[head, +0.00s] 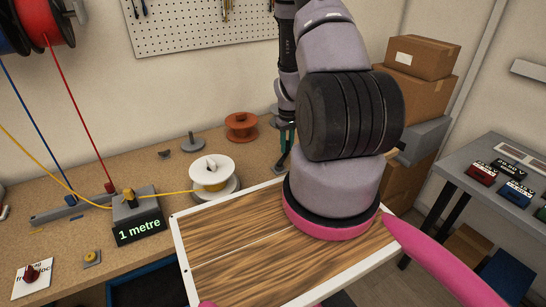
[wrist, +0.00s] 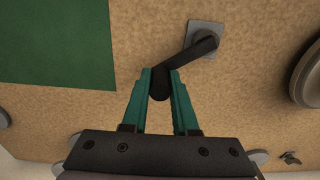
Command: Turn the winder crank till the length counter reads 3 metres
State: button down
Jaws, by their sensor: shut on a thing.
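The length counter (head: 138,230) on the bench reads "1 metre" in green. Yellow cable runs through it to a white winding spool (head: 211,180). In the wrist view the winder crank (wrist: 188,54) is a black arm on a grey square mount (wrist: 207,36), slanting down-left to a dark handle. My gripper (wrist: 160,76) has its teal fingers shut on that handle, one on each side. In the head view my gripper (head: 286,140) shows only partly, right of the spool.
A wooden board with a white rim (head: 182,243) lies in front of the bench, under my arm. An orange spool (head: 241,125) and a grey spindle (head: 192,142) stand behind the white spool. Boxes (head: 419,58) are stacked at right. Red and blue cables hang at left.

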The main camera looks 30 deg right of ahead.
jog(key=shift+s, duration=0.1)
jog(key=shift+s+d, duration=0.5)
jog(key=shift+s, duration=0.4)
jog(key=shift+s+d, duration=0.15)
jog(key=shift+s, duration=0.95)
